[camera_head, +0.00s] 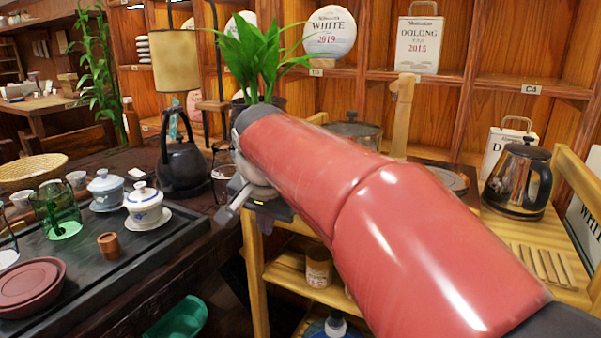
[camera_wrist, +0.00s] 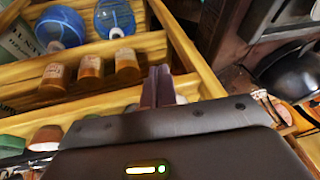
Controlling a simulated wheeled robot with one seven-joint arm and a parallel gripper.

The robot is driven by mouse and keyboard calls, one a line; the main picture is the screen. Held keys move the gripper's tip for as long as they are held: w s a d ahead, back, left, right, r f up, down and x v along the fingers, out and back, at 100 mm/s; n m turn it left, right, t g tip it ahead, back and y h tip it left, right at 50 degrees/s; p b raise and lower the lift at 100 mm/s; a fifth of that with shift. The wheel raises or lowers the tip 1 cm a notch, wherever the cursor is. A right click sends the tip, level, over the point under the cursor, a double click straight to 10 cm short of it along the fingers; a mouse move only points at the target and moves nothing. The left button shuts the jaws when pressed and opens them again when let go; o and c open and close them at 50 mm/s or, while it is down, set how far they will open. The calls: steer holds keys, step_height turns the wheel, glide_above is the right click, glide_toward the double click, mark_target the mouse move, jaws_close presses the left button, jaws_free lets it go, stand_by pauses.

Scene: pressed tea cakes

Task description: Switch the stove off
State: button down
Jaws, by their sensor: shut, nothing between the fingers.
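A dark flat slab with a round grey plate (camera_head: 458,180), which may be the stove, lies on the wooden stand at right. My arm hides its near left part. No stove knob or switch can be made out in either view. My gripper (camera_head: 232,208) is left of the stand, low beside the dark table's right end, well apart from the slab. In the wrist view my gripper (camera_wrist: 158,72) has its fingers together and empty, in front of the wooden shelves.
A dark kettle (camera_head: 518,182) stands right of the slab, and a lidded pot (camera_head: 356,130) behind my arm. A black teapot (camera_head: 182,165) and a potted plant (camera_head: 255,60) are near my gripper. Small jars (camera_wrist: 90,70) sit on the shelf below.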

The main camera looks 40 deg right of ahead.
steer(key=w+d+r+m+g+h+p, duration=0.1)
steer(key=w+d+r+m+g+h, duration=0.3)
steer(key=d+r+m, duration=0.9)
steer(key=w+r+m+h, duration=0.1)
steer(key=w+m+h, duration=0.1)
steer(key=w, duration=0.2)
steer(key=shift+w+d+r+m+g+h, duration=0.2)
steer(key=shift+d+r+m+g+h, duration=0.1)
steer(key=shift+d+r+m+h, duration=0.1)
steer(key=shift+f, duration=0.15)
step_height(320, 180, down, 8)
steer(key=b, duration=0.3)
steer(key=shift+r, duration=0.25)
steer(key=shift+f+b, duration=0.6)
steer(key=shift+b, duration=0.1)
steer(key=shift+f+b, duration=0.45)
steer(key=shift+b, duration=0.1)
